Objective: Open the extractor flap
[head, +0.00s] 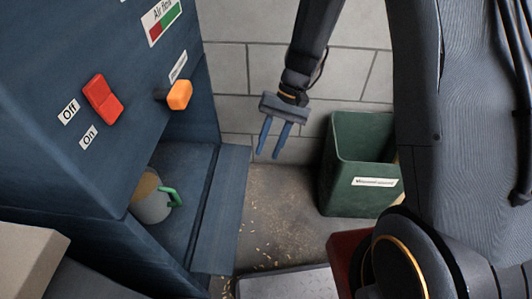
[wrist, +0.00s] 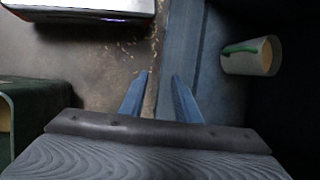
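A dark blue cabinet (head: 60,130) with a label reading roughly "Air flow" fills the left of the head view. An orange knob (head: 179,95) sticks out of its side near a small label too blurred to read. I cannot tell for certain which part is the extractor flap, or its position. My gripper (head: 269,150) hangs fingers down to the right of the knob, clear of it. Its two blue fingers are apart with nothing between them. The wrist view shows the same empty fingers (wrist: 160,78) over the floor and a blue ledge (wrist: 205,50).
A cup with a green handle (head: 152,198) stands in the cabinet's lower recess. A blue ledge (head: 222,205) runs along its front. A green bin (head: 362,160) stands right. Shavings litter the floor.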

